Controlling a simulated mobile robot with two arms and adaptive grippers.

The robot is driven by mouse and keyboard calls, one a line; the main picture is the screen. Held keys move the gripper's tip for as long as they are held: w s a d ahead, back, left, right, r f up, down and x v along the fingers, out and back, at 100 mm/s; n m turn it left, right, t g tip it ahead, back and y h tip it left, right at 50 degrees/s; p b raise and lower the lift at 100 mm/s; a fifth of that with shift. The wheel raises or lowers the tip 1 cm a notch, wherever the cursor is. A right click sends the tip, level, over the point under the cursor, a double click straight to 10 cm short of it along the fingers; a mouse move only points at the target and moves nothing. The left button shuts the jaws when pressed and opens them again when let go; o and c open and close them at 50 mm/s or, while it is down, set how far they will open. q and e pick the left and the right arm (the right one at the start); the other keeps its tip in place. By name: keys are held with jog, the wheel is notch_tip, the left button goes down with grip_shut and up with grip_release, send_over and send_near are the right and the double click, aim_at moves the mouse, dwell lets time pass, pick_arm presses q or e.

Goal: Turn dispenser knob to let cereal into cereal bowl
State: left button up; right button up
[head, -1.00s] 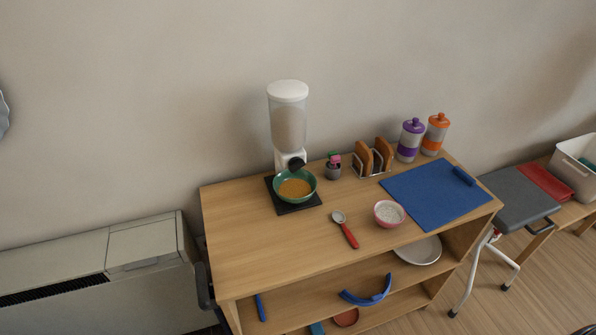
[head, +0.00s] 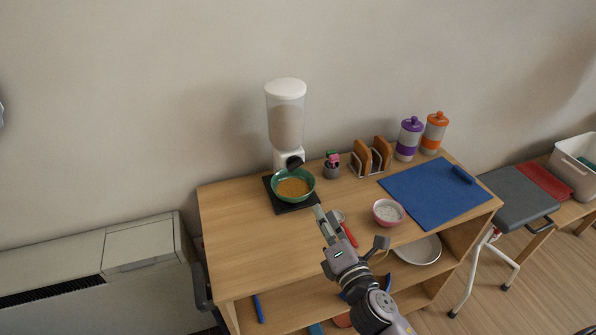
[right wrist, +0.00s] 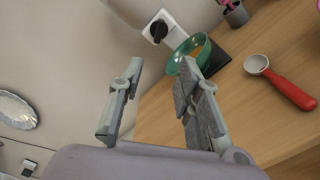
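The cereal dispenser (head: 285,122) stands at the back of the wooden table, with a white lid and a clear hopper. Its black knob (head: 294,163) is on the front of the white base; the knob also shows in the right wrist view (right wrist: 159,30). The green cereal bowl (head: 308,192) sits below the knob on a black mat and holds golden cereal. My right gripper (head: 322,211) is above the table front, apart from the bowl and knob. In the right wrist view its two fingers (right wrist: 160,82) are spread with nothing between them. My left gripper is not in view.
A red-handled scoop (right wrist: 285,87) lies right of the bowl, partly behind my right gripper in the head view. A pink bowl (head: 388,212), a blue mat (head: 434,192), a toast rack (head: 371,158) and a small pot (head: 332,170) stand further right. The table's left part is clear.

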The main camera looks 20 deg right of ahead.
aim_at(296, 168)
jog(key=w, duration=0.5)
jog(key=w+p, duration=0.1)
jog(key=w, duration=0.5)
jog(key=w+p, duration=0.1)
jog(key=w, duration=0.5)
jog(key=shift+w+a, duration=0.15)
jog(key=shift+a, duration=0.15)
jog(key=shift+c, duration=0.3)
grip_shut()
